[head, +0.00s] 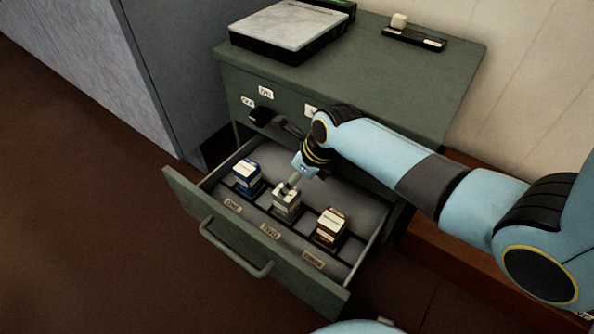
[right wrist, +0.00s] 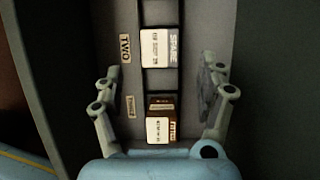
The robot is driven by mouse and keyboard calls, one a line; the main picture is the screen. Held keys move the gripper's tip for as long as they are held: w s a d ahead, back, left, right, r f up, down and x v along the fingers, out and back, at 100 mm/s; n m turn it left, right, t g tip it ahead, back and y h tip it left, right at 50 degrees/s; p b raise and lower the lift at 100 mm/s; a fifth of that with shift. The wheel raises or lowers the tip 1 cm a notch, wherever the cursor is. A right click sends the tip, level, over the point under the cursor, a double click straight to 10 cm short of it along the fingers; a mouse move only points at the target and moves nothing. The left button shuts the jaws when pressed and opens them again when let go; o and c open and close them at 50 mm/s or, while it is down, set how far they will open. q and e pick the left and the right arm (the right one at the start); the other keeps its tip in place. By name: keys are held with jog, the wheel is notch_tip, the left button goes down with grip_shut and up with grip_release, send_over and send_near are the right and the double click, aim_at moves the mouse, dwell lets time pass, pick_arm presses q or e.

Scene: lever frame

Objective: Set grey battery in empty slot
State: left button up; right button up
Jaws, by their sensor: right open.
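The grey battery (head: 286,203), with a pale top, stands at the slot labelled TWO in the open drawer. In the right wrist view the grey battery (right wrist: 160,48) shows a white top and a grey side marked SPARE. A blue battery (head: 247,177) stands at ONE and a brown battery (head: 331,227) at THREE. My right gripper (head: 291,183) is over the grey battery in the head view, partly covering it. In the right wrist view its fingers (right wrist: 160,80) are spread, with the brown battery (right wrist: 158,122) low between them. Contact cannot be told. My left gripper is out of view.
The drawer front (head: 250,245) has a bar handle (head: 236,252). The green cabinet (head: 400,75) carries a flat-topped device (head: 290,30) and a small black tray (head: 415,38) with a white block (head: 398,20). A black lever knob (head: 262,115) sticks out above the drawer.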

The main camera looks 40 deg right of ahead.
jog(key=shift+r, duration=0.15)
jog(key=shift+s, duration=0.1)
jog(key=s+r+n+t, duration=0.1)
jog(key=s+r+n, duration=0.3)
jog(key=s+n, duration=0.3)
jog(key=s+a+r+n+t+h, duration=0.1)
jog(key=s+r+n, duration=0.4)
jog(key=n, duration=1)
jog(key=s+r+n+t, duration=0.1)
jog(key=s+r+n, duration=0.3)
jog(key=s+n, duration=0.6)
jog(key=shift+s+a+r+n, duration=0.15)
jog(key=shift+a+r+n, duration=0.1)
jog(key=shift+n, duration=0.25)
